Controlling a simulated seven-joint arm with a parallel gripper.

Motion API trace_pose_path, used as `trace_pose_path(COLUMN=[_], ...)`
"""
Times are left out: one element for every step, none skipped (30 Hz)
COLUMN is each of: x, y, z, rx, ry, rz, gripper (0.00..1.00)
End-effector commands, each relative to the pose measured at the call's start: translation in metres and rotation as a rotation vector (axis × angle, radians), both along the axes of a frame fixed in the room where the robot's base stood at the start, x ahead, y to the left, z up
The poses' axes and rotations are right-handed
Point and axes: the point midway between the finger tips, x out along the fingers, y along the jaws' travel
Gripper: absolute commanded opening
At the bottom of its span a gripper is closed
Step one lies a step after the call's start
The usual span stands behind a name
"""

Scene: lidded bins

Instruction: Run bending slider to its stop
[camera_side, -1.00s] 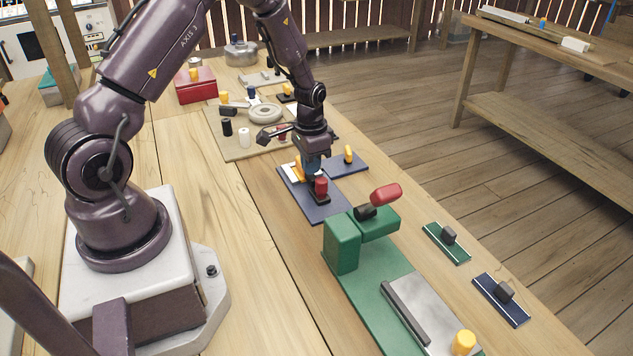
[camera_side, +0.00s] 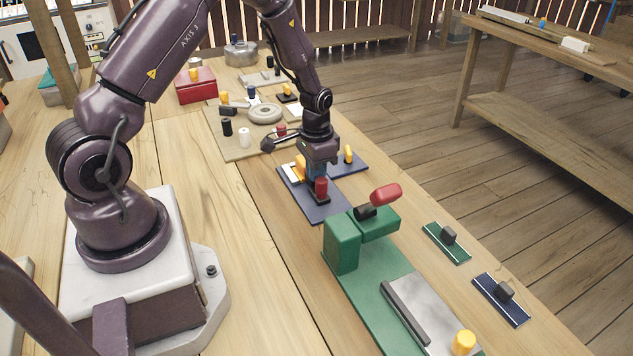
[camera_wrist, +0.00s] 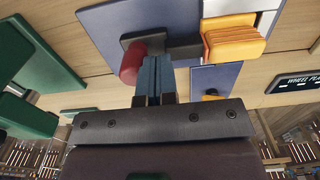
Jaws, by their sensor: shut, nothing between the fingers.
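A dark blue board (camera_side: 333,207) on the bench carries a black slider-like block with a red knob (camera_side: 321,187); the knob also shows in the wrist view (camera_wrist: 132,64). I cannot tell for sure that this is the bending slider. A yellow ribbed block (camera_side: 300,167) on a white strip sits on the same board; it is at upper right in the wrist view (camera_wrist: 233,38). My gripper (camera_side: 317,173) points down over the board, just behind the red knob. Its blue fingers (camera_wrist: 155,82) are shut and empty, close beside the knob and black block. Contact is unclear.
A green machine (camera_side: 342,245) with a red-handled lever (camera_side: 386,195) stands nearer the camera. Small green (camera_side: 440,246) and navy (camera_side: 497,303) slider boards lie at right. A beige board (camera_side: 225,150) with spools lies behind. Bare bench lies left of the blue board.

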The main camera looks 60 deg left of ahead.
Motion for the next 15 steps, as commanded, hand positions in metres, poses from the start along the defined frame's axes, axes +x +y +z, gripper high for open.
trace_pose_path(x=[0.0,0.0,0.0,0.0,0.0,0.0,0.0,0.0,0.0,0.0,0.0,0.0,0.0,0.0,0.0], y=[-0.002,-0.003,-0.004,-0.005,-0.006,-0.007,-0.008,-0.009,-0.011,-0.011,-0.012,-0.014,-0.014,-0.016,-0.017], z=[0.0,0.0,0.0,0.0,0.0,0.0,0.0,0.0,0.0,0.0,0.0,0.0,0.0,0.0,0.0], rx=[0.0,0.0,0.0,0.0,0.0,-0.001,-0.001,-0.001,-0.001,-0.001,-0.001,-0.001,-0.001,-0.001,-0.001], ry=[0.0,0.0,0.0,0.0,0.0,0.0,0.0,0.0,0.0,0.0,0.0,0.001,0.001,0.001,0.001], rz=[0.0,0.0,0.0,0.0,-0.001,-0.001,-0.001,-0.001,-0.002,-0.002,-0.002,-0.002,-0.002,-0.002,-0.002], gripper=[0.0,0.0,0.0,0.0,0.0,0.0,0.0,0.0,0.0,0.0,0.0,0.0,0.0,0.0,0.0])
